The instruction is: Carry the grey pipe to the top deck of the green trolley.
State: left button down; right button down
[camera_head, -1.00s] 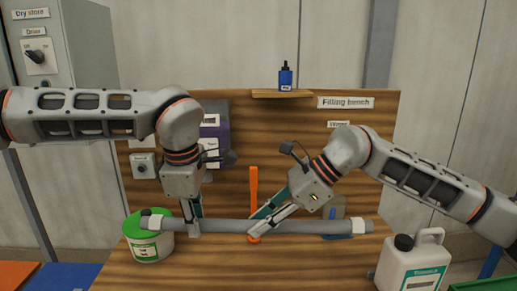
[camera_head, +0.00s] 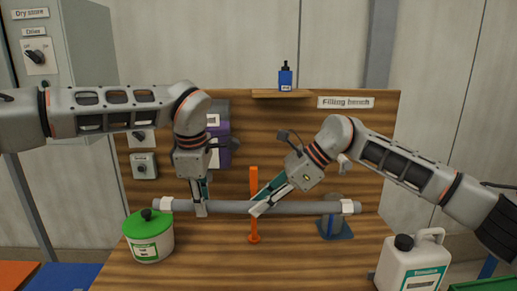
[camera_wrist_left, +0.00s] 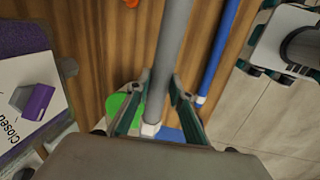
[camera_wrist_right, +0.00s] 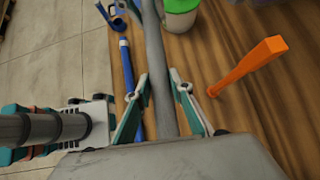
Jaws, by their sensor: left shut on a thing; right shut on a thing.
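The grey pipe (camera_head: 305,208), with a white collar near each end, is held level across the front of the bench in the head view. My left gripper (camera_head: 201,208) is shut on it left of its middle. My right gripper (camera_head: 260,208) is shut on it near its middle, with its arm slanting in from the right. The pipe runs between the fingers in the left wrist view (camera_wrist_left: 172,50) and in the right wrist view (camera_wrist_right: 158,65).
The wooden filling bench (camera_head: 200,270) lies below. A green-lidded tub (camera_head: 148,240) stands under the pipe's left end. An upright orange tool (camera_head: 254,232) is behind the pipe, with a blue-based stand (camera_head: 338,233) near its right end. A white jug (camera_head: 412,268) stands front right.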

pick_arm(q)
jog(key=shift+w, duration=0.35)
pick_arm(e)
jog(key=shift+w+r, duration=0.2)
jog(key=shift+w, duration=0.15)
jog(key=shift+s, duration=0.1)
